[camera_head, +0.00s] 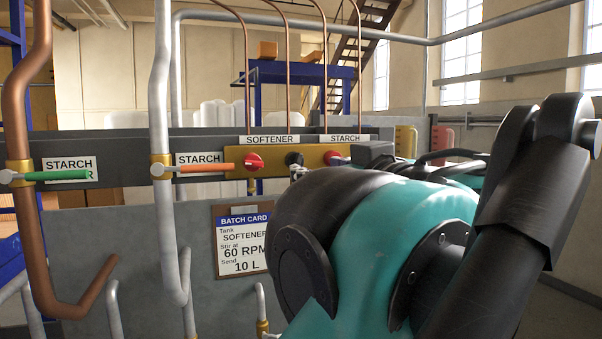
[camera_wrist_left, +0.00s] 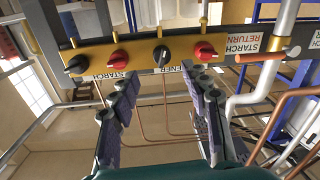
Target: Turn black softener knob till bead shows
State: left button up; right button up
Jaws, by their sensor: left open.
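The black softener knob (camera_head: 293,158) sits on a brass manifold (camera_head: 236,187) under the SOFTENER label, beside a red knob (camera_head: 252,161). In the left wrist view the same black knob (camera_wrist_left: 162,54) lies just beyond the fingertips, roughly centred between them. My left gripper (camera_wrist_left: 166,78) is open and empty, its two fingers spread wide. The fingers appear apart from the knob. In the head view my teal and black arm hides most of the gripper. No bead can be made out. My right gripper is not in view.
Another red knob (camera_wrist_left: 119,59) and a black knob (camera_wrist_left: 77,64) share the manifold, near the STARCH label. A batch card (camera_head: 241,242) hangs below, reading SOFTENER, 60 RPM, 10 L. A green-handled valve (camera_head: 57,175) and an orange-handled valve (camera_head: 205,168) stand on pipes at left.

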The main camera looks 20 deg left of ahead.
aim_at(300, 163)
pick_arm(q)
jog(key=shift+n, duration=0.8)
jog(key=p+x, duration=0.1)
jog(key=x, duration=0.6)
jog(key=shift+w+a, duration=0.15)
jog(key=shift+a, duration=0.1)
grip_shut()
